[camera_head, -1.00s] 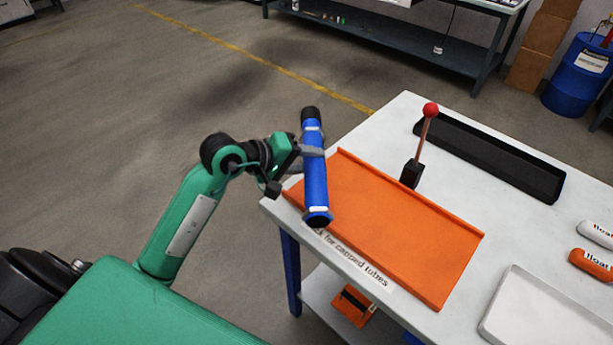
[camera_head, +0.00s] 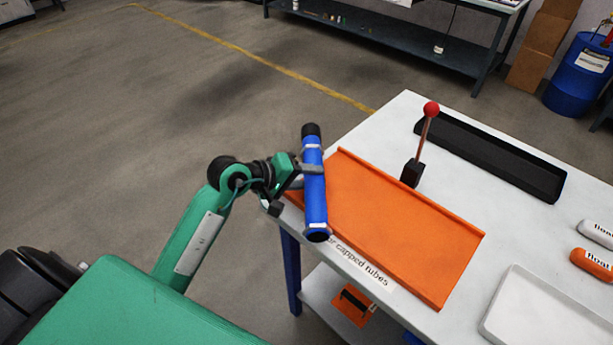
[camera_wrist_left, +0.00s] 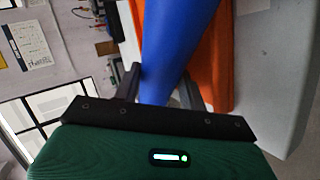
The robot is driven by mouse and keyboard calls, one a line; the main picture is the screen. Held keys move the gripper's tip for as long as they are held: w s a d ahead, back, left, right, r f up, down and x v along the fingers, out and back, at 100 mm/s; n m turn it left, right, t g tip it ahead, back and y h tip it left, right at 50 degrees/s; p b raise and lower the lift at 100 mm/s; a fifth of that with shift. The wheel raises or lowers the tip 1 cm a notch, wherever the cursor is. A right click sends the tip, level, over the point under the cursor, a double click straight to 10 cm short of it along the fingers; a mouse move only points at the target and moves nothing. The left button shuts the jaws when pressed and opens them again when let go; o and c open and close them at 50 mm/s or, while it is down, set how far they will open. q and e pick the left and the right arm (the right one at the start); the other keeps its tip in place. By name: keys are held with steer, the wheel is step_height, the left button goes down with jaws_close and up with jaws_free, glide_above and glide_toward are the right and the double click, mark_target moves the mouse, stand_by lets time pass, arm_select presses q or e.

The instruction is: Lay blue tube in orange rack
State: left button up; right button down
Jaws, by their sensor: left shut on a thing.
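The blue tube (camera_head: 314,185) has a black cap at its far end and a dark end with a white band at its near end. My left gripper (camera_head: 312,169) is shut on it near the middle. The tube appears over the left end of the orange rack (camera_head: 400,225), its near end over the table's front edge. I cannot tell the gap between tube and rack. In the left wrist view the tube (camera_wrist_left: 178,45) runs between the fingers (camera_wrist_left: 160,88), with the orange rack (camera_wrist_left: 213,60) behind it. My right gripper is not in view.
The rack lies on a white table (camera_head: 400,112). A lever with a red ball (camera_head: 431,109) stands at its far side, before a black tray (camera_head: 490,158). A white tray (camera_head: 535,315) and capsule-shaped floats (camera_head: 592,264) lie to the right.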

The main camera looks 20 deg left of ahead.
arm_select(q)
steer(key=shift+f, duration=0.1)
steer(key=o, duration=1)
steer(key=shift+o, duration=0.2)
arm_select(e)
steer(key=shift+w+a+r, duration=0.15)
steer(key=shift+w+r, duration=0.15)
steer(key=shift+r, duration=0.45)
